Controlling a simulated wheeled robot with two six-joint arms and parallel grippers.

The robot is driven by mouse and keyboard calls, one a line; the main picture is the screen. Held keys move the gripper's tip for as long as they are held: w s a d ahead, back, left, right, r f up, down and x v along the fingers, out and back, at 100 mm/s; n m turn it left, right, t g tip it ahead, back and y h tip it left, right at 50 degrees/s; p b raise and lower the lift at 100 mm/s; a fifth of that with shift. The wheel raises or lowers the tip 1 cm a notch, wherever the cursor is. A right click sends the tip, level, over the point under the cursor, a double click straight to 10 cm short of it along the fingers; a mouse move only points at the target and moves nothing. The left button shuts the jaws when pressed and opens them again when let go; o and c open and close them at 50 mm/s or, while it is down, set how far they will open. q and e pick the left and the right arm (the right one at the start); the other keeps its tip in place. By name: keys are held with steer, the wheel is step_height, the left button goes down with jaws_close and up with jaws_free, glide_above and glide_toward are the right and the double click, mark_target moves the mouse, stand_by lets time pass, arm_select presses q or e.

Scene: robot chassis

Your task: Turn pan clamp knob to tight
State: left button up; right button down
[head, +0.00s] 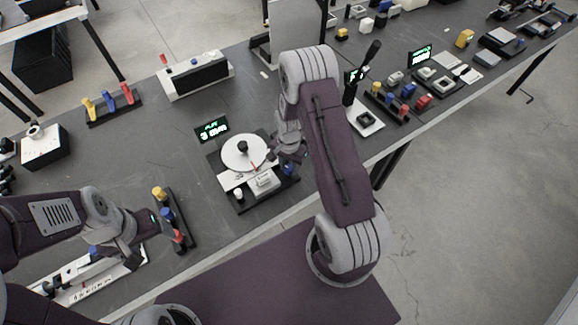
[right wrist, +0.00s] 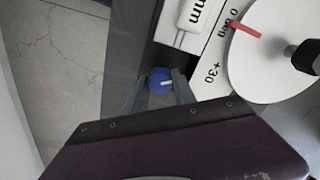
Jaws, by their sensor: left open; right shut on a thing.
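The pan clamp knob is a small round blue knob with a white mark (right wrist: 160,80). It sits at the corner of a device with a white dial disc (head: 244,152), and its blue shows beside my right gripper in the head view (head: 288,168). My right gripper (right wrist: 161,90) is shut on the knob, one finger on each side. The white mark points to the right in the right wrist view. A red pointer on the disc (right wrist: 238,27) lies near the 0 deg print. My left gripper (head: 143,240) is open, at the left near the table's front edge.
A small rack with yellow, blue and red pieces (head: 176,238) stands beside my left gripper. A green-lit display (head: 211,128) stands behind the dial device. A white block marked mm (right wrist: 190,18) lies close to the knob. Several other devices stand along the table.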

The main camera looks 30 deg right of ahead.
mark_target(289, 168)
steer(key=shift+s+a+f, duration=0.1)
steer(key=shift+s+f, duration=0.05)
steer(key=shift+s, duration=0.1)
stand_by(0.3)
steer(key=c, duration=1)
jaws_free()
steer(key=shift+w, duration=0.1)
steer(key=shift+r, duration=0.25)
step_height(289, 168, up, 9)
steer(key=shift+f, duration=0.1)
